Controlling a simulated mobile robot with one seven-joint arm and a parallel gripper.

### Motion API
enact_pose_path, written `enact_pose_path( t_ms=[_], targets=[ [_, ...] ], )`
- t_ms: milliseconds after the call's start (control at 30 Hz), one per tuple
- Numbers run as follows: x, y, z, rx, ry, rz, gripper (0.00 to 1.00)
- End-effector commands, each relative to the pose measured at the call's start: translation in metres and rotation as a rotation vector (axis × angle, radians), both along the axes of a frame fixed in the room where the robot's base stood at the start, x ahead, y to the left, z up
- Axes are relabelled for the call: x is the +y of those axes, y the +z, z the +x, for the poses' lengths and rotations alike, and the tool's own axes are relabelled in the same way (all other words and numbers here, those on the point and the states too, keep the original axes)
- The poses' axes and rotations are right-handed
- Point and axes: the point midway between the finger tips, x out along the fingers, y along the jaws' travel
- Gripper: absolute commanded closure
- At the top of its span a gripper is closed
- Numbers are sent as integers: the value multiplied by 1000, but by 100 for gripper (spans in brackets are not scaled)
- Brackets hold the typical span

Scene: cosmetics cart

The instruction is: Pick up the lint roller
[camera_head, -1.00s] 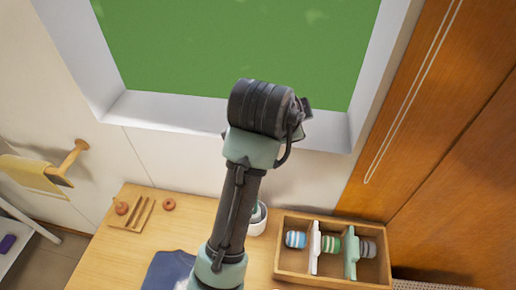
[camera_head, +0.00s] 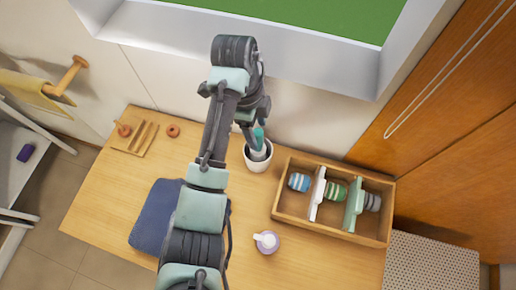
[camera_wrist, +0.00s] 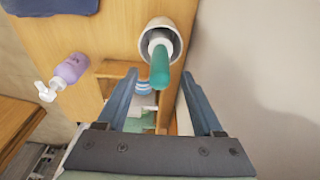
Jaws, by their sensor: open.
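The lint roller (camera_head: 259,140) stands in a white cup (camera_head: 257,164) near the back edge of the table, its teal handle pointing up. In the wrist view the lint roller's teal handle (camera_wrist: 160,68) points toward the camera, and its pale lower part sits inside the cup (camera_wrist: 151,34). My gripper (camera_wrist: 159,74) is open and empty. In the wrist view the handle shows between the two fingertips, but I cannot tell whether they are level with it. In the head view my arm reaches up to the cup, and the fingers are hard to make out.
A wooden box (camera_head: 336,228) with dividers and several striped rolls stands right of the cup. A purple pump bottle (camera_head: 267,243) stands in front. A dark blue folded cloth (camera_head: 153,214) lies left, partly behind my arm. A small wooden rack (camera_head: 134,139) is at back left. The wall is close behind.

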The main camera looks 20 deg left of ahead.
Motion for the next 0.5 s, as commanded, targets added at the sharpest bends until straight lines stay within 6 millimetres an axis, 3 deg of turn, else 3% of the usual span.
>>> enact_pose_path(
  t_ms=[333,500],
  targets=[
    [-2,-43,-1,5,-1,0,32],
    [-3,-53,-1,1,0,1,32]
  ],
)
